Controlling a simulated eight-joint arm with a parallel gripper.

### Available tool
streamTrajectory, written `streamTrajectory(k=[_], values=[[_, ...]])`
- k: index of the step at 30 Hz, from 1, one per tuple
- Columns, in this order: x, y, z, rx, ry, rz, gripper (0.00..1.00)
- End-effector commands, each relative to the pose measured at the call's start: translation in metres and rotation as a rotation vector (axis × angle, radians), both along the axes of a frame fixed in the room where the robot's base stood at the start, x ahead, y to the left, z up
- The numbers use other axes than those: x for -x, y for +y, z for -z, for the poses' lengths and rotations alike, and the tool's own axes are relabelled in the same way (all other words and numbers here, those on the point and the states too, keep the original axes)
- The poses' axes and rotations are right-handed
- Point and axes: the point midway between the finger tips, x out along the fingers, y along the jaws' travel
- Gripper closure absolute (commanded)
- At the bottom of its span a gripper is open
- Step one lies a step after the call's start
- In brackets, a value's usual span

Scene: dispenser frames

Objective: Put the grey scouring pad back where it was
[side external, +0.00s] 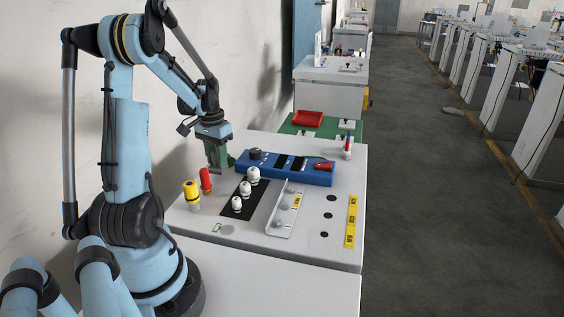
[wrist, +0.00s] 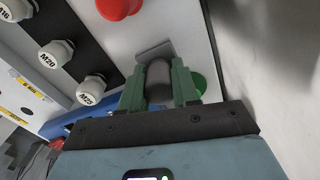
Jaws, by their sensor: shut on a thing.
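My gripper (side external: 219,162) hangs over the far left of the white worktop, left of the blue dispenser frame (side external: 290,168). In the wrist view its green fingers (wrist: 159,76) are shut on the dark rounded part of a grey thing, which I take as the scouring pad (wrist: 158,82). A flat lighter grey piece shows just beyond the fingertips and seems to belong to it. In the side view the pad is hardly visible behind the fingers. The frame has dark slots, a dark round item (side external: 256,154) at its left end and a red item (side external: 323,166) at its right.
Red (side external: 206,180) and yellow-topped (side external: 191,193) items stand close to my gripper. White labelled knobs (side external: 245,188) stand on a black strip, beside a metal angle rail (side external: 284,211). A green disc (wrist: 199,83) lies near the right finger in the wrist view. A wall borders the left.

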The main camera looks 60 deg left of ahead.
Motion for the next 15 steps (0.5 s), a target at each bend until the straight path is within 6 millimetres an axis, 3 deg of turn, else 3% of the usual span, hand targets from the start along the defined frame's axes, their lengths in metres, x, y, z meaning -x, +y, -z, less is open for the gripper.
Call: streamTrajectory(k=[5, 15], values=[[0.000, 0.000, 0.019, 0.000, 0.000, 0.000, 1.00], [0.000, 0.000, 0.022, 0.000, 0.000, 0.000, 1.00]])
